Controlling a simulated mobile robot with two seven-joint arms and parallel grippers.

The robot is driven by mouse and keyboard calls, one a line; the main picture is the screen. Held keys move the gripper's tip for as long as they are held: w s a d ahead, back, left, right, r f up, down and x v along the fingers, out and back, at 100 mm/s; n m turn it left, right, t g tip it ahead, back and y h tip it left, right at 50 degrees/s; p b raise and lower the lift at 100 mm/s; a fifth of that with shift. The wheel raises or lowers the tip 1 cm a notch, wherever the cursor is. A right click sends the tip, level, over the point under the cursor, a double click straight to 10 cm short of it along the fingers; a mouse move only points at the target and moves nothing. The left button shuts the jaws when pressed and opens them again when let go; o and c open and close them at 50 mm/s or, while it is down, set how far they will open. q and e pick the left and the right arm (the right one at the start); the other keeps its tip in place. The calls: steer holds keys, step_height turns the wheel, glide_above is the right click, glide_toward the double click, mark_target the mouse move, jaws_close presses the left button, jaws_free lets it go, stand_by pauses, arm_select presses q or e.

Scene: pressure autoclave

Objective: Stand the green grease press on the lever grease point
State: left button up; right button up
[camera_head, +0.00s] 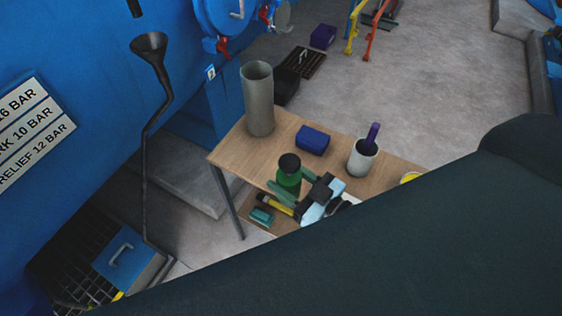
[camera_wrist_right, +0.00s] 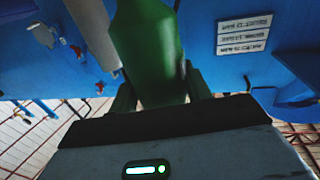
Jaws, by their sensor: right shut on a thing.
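The green grease press (camera_head: 289,177) has a dark round top and is upright or nearly so in the head view, in front of the wooden table. My right gripper (camera_head: 291,184) is shut on it, with a greenish finger on each side. In the right wrist view the green press (camera_wrist_right: 150,55) rises large and slightly tilted between the fingers of the gripper (camera_wrist_right: 160,92). Its lower end is hidden there by the gripper body. I cannot make out the lever grease point in either view. My left gripper is not in view.
The table (camera_head: 222,153) bears a tall grey cylinder (camera_head: 258,100), a blue box (camera_head: 312,140) and a white cup (camera_head: 361,158) with a purple-handled thing. A teal block (camera_head: 261,216) lies lower at the front left. A dark funnel on a bent pipe (camera_head: 147,150) stands left.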

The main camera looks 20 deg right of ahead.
mark_target(297, 173)
steer(key=shift+s+r, duration=0.2)
steer(key=shift+s, duration=0.35)
steer(key=r+h, duration=0.1)
steer(key=d+r+m+t+h, duration=0.1)
steer(key=r+m+h, duration=0.1)
steer(key=shift+w+d+r+t, duration=0.3)
steer(key=d+r+m+h, duration=0.2)
steer(key=d+h, duration=0.1)
steer(key=d+r+m+h, duration=0.1)
steer(key=h, duration=0.1)
steer(key=shift+s+d, duration=0.25)
